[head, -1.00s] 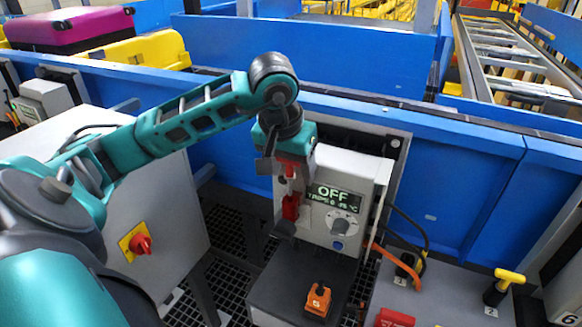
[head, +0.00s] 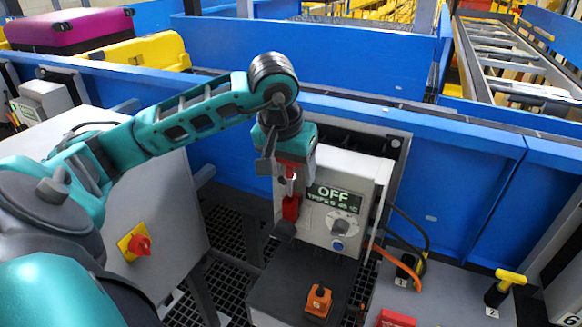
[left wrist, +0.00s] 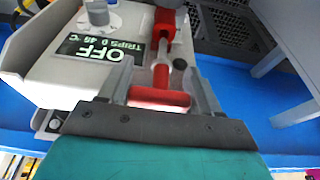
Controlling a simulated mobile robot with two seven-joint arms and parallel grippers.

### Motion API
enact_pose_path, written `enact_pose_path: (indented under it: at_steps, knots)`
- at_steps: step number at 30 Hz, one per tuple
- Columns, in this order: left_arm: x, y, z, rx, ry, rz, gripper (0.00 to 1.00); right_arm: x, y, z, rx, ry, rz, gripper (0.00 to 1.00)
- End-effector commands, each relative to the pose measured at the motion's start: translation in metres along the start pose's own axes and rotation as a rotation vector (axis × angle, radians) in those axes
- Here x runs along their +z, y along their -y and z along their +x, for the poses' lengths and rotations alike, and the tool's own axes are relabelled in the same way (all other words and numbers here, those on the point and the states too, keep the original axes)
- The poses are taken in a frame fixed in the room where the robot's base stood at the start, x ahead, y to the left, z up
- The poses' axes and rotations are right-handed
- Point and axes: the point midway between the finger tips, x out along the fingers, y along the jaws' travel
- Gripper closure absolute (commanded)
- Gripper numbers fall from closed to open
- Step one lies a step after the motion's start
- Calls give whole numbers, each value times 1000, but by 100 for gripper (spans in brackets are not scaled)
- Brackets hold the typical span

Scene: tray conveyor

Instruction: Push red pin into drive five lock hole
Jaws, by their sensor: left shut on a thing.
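The red pin (left wrist: 158,97) has a red crossbar handle and a pale shaft; it also shows in the head view (head: 291,167). My left gripper (head: 286,180) is shut on it, with the fingers on both sides in the left wrist view (left wrist: 165,82). The shaft points at a red lock piece (left wrist: 165,22) on the side of a grey drive box (head: 345,175). This lock piece also shows in the head view (head: 291,207). The hole is hidden, and I cannot tell how deep the tip sits. My right gripper is not in view.
The drive display (head: 334,199) reads OFF, above a grey knob (head: 341,227). An orange padlock-like block (head: 319,302) lies on the dark plate below. A cabinet with a red switch (head: 139,244) stands left. Cables hang right of the drive, near a yellow T-handle (head: 509,278).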

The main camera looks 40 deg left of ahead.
Motion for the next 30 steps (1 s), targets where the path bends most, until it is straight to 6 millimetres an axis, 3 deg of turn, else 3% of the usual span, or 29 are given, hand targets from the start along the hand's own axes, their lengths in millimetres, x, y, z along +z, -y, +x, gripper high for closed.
enact_pose_path:
  at_steps: [30]
  knots:
    - [8,0,25,0,0,-1,67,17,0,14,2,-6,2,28]
